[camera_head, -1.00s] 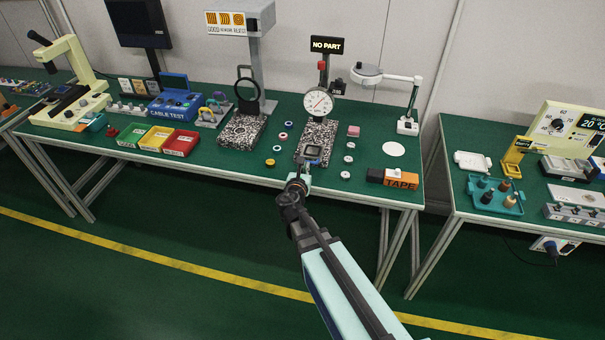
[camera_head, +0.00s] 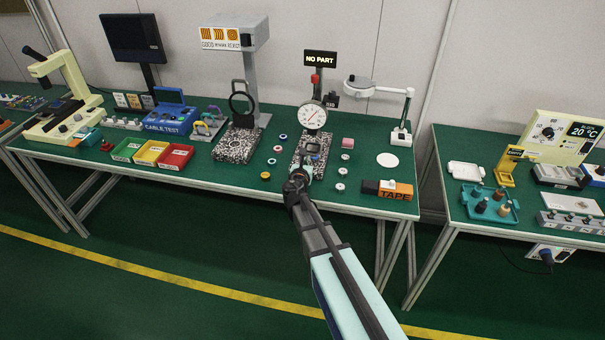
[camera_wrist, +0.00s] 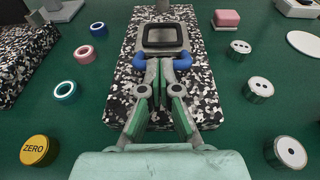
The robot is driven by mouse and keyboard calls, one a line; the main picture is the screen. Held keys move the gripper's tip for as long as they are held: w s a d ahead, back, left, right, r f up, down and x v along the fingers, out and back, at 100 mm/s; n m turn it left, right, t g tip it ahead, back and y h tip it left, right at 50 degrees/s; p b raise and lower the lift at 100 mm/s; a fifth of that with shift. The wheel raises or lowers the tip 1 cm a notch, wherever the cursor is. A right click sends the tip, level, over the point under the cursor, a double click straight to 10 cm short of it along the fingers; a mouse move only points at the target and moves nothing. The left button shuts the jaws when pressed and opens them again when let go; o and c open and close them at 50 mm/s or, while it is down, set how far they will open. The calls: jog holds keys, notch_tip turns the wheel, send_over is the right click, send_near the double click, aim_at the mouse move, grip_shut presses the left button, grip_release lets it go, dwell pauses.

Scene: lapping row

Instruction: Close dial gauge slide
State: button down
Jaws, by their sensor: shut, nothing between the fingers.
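The dial gauge (camera_head: 312,117) has a round white face and stands over a speckled granite base (camera_wrist: 118,88), below a "NO PART" sign (camera_head: 320,59). My gripper (camera_wrist: 159,66) is shut and empty over the near part of the base. Its fingertips are at the middle of the blue handle and hide part of it; contact cannot be told.
Several silver discs (camera_wrist: 258,90) and a pink block (camera_wrist: 226,19) lie right. An orange-and-black tape box (camera_head: 388,189) sits at the front right.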

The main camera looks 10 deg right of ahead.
jog(key=shift+x, duration=0.85)
jog(key=shift+w+r, duration=0.2)
jog(key=shift+r, duration=0.1)
jog(key=shift+d, duration=0.1)
jog(key=b+v, duration=0.2)
jog(key=v, duration=1.2)
jog(key=shift+s+f, duration=0.15)
jog(key=shift+s, duration=0.15)
